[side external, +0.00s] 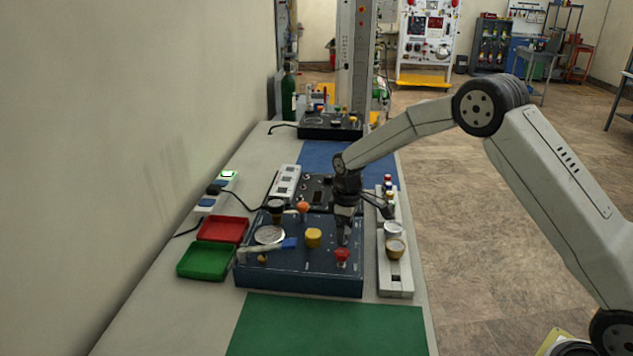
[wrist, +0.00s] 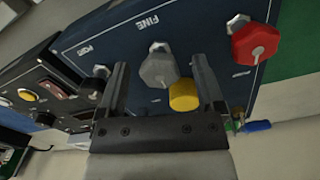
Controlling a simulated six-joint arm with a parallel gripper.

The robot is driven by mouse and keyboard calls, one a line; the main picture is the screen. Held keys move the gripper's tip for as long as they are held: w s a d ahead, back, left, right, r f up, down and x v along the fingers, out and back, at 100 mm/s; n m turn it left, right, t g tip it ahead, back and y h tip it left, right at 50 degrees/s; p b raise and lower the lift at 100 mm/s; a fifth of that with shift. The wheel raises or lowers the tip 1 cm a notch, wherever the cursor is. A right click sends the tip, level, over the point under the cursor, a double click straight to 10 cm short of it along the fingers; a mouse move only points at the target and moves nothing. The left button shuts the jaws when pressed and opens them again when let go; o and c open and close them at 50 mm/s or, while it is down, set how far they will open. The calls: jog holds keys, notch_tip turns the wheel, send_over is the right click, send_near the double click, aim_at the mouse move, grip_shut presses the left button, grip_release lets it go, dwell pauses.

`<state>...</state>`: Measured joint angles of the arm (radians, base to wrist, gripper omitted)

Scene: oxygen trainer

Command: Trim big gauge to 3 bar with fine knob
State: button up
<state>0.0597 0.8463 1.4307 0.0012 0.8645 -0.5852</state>
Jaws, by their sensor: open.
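The big gauge (side external: 270,234) is a round pale dial on the left of the dark blue panel (side external: 300,280); its reading is too small to make out. The fine knob (wrist: 158,70) is grey and faceted, beside the word FINE in the wrist view. In the side view I cannot make it out near my gripper. My gripper (side external: 345,240) points down over the panel's right part. In the wrist view my gripper (wrist: 159,62) is open, with the fine knob between its fingers and a gap on each side. I cannot tell how deep the fingers reach.
A red knob (side external: 342,255) and a yellow knob (side external: 313,238) stand close to my gripper. Red (side external: 222,229) and green (side external: 204,262) trays lie left of the panel. A grey rack (side external: 395,280) with cups stands on the right. The green mat (side external: 325,325) in front is clear.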

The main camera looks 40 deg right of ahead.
grip_shut()
jog(key=shift+m, duration=0.4)
jog(key=m, duration=0.4)
jog(key=shift+a, duration=0.1)
jog(key=shift+m, duration=2)
grip_release()
